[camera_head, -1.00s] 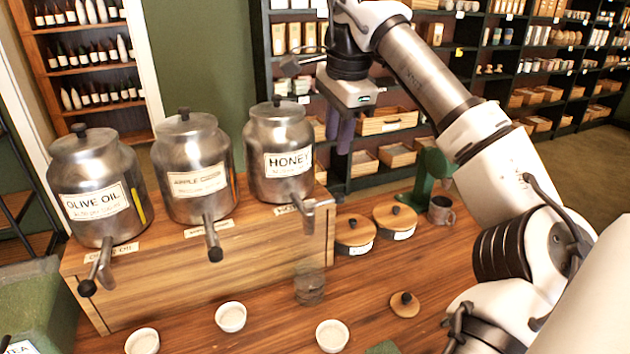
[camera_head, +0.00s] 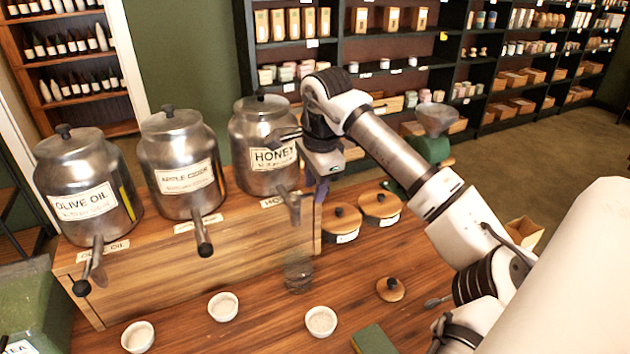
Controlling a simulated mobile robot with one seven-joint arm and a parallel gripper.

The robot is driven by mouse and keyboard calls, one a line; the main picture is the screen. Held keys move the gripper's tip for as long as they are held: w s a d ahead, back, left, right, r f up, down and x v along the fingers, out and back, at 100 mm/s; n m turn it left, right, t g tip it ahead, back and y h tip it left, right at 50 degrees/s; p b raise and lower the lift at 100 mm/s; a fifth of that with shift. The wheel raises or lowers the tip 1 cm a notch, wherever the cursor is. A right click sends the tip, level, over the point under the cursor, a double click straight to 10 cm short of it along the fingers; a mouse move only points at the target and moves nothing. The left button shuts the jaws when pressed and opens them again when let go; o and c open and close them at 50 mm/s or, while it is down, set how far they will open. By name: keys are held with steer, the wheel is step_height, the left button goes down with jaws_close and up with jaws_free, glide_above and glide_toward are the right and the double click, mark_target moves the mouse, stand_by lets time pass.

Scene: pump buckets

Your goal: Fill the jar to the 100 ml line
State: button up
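A clear glass jar (camera_head: 298,276) stands on the wooden counter below the honey tap (camera_head: 292,203). It is see-through and small, so its marks and any contents cannot be read. The metal honey canister (camera_head: 264,150) stands on the wooden riser, right of the apple cider canister (camera_head: 180,165) and the olive oil canister (camera_head: 85,188). Each has a spout tap at its front. My gripper (camera_head: 315,185) points down just right of the honey canister, close to the tap. Its fingers are dark and small here; the finger gap and any contact with the tap cannot be made out.
Small white bowls (camera_head: 223,306) stand along the counter front. Two wood-lidded pots (camera_head: 342,222) stand right of the riser (camera_head: 200,268). A loose wooden lid (camera_head: 390,289) lies on the right, and a green grinder (camera_head: 432,145) stands behind my arm.

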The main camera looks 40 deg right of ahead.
jaws_close()
